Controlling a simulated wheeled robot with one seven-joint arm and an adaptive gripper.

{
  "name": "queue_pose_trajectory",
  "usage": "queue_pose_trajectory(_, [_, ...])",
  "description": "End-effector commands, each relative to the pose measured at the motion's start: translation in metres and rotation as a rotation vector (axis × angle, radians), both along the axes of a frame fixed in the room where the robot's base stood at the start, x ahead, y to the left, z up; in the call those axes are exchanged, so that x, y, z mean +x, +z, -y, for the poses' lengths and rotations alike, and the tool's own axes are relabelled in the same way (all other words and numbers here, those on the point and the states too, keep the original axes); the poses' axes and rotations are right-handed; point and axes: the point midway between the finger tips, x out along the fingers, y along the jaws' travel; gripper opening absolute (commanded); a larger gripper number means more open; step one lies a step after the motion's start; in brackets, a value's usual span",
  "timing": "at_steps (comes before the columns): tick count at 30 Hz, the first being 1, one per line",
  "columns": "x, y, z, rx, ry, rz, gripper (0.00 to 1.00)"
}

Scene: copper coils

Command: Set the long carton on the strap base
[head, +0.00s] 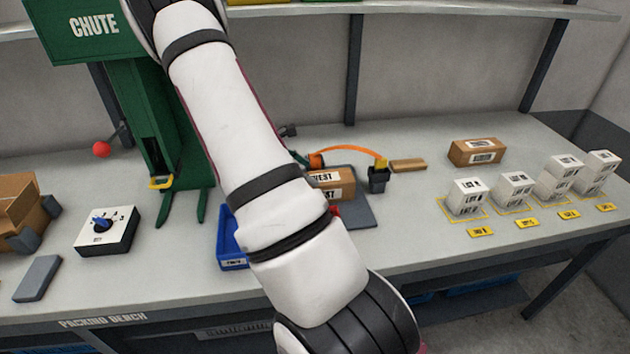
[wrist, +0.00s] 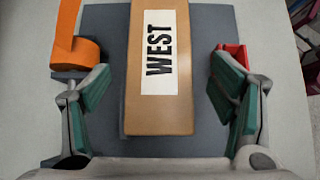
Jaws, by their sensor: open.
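The long carton (wrist: 160,120) is brown with a white WEST label. It lies on the grey strap base (wrist: 210,30) in the wrist view, and part of it (head: 335,184) shows beside my arm in the head view. The base (head: 359,212) has an orange strap (head: 350,150) arching up behind the carton to a dark post, and a red part (wrist: 236,55) at its right side in the wrist view. My gripper (wrist: 160,100) is open, with one green-padded finger on each side of the carton and gaps between. In the head view my arm hides most of the gripper.
Another brown carton (head: 476,152) and a flat wooden piece (head: 408,165) lie right of the base. Stacked white boxes (head: 513,190) stand at the right. A blue bin (head: 232,245), the green chute (head: 160,130) and a dial box (head: 106,231) are at left.

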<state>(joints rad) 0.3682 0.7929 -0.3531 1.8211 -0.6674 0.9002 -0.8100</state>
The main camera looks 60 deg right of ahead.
Motion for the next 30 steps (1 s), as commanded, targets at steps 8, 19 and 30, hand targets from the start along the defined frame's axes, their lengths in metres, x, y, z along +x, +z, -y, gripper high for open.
queue_pose_trajectory(8, [0.029,0.035,-0.022,-0.002,0.001,0.003,0.78])
queue_pose_trajectory(19, [0.036,0.047,-0.029,0.001,0.001,0.0,0.78])
queue_pose_trajectory(30, [0.036,0.047,-0.029,0.0,0.0,0.0,0.78])
